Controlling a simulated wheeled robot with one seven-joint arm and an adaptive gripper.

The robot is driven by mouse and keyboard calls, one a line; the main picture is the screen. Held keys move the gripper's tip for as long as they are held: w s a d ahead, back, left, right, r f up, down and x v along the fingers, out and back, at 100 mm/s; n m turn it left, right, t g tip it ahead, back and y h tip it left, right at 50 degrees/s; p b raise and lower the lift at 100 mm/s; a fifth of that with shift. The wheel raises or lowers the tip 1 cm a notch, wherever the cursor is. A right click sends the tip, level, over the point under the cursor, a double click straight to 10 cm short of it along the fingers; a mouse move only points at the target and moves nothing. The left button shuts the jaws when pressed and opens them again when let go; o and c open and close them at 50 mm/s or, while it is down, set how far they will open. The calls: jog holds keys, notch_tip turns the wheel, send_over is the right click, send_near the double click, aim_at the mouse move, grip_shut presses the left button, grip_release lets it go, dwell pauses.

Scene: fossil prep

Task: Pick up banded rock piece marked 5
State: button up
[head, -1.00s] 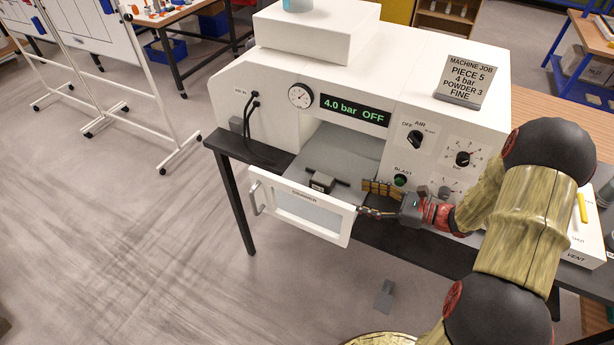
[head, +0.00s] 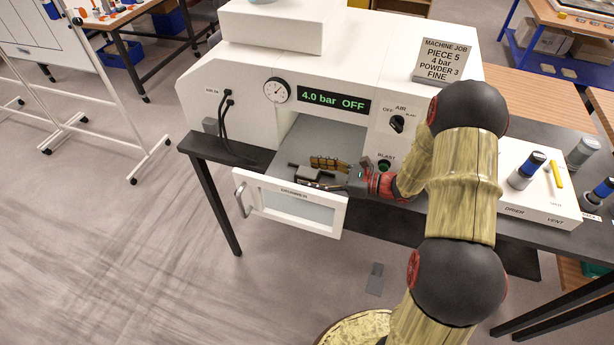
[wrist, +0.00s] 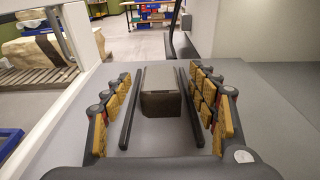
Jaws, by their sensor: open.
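The rock piece (head: 308,173) is a small dark block inside the open blasting cabinet, near its front opening. In the wrist view the block (wrist: 161,98) looks grey-brown and sits between two black bars (wrist: 132,108) on the grey cabinet floor. Its number cannot be read in either view now. My gripper (head: 317,174) is open and reaches into the cabinet from the right. In the wrist view the gold-padded fingers of my gripper (wrist: 162,80) stand on both sides of the block and bars, with gaps visible. The gripper partly hides the block in the head view.
The white cabinet door (head: 290,205) hangs open at the front, close to my gripper. The cabinet's display (head: 332,101) reads 4.0 bar OFF. A job sign (head: 446,60) on top names piece 5. A white dryer box (head: 530,190) stands right.

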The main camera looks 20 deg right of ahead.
jog(key=shift+w+a, duration=0.15)
jog(key=shift+a, duration=0.15)
jog(key=shift+c, duration=0.7)
jog(key=c, duration=1.4)
